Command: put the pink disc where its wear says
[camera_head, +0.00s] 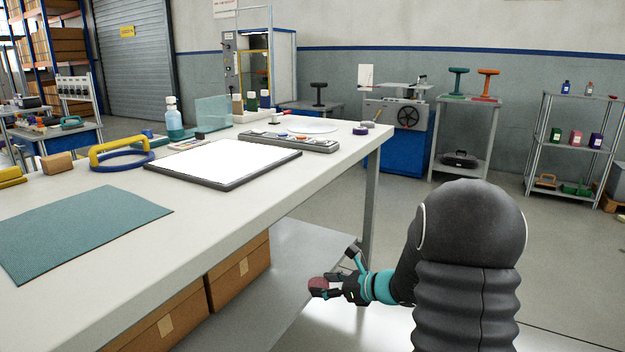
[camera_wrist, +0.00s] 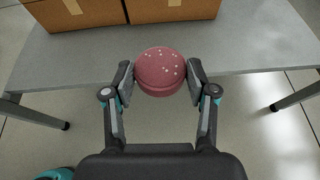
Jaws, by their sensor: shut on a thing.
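The pink disc (camera_wrist: 161,72) is a thick round piece, dull pink-red, with several small pale specks on its top face. My gripper (camera_wrist: 160,82) is shut on the disc, one finger on each side of it. In the head view the disc (camera_head: 319,284) sits in my gripper (camera_head: 322,285), beside the workbench and below its top. The wrist view shows the bench's lower shelf behind the disc. The disc's underside is hidden.
The workbench (camera_head: 330,152) holds a lit white panel (camera_head: 222,162), a teal mat (camera_head: 75,228), a grey tray (camera_head: 289,141) and bottles. Cardboard boxes (camera_head: 238,272) stand on its lower shelf (camera_head: 300,250). A shelf rack (camera_head: 575,145) and stool stand (camera_head: 466,140) stand behind.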

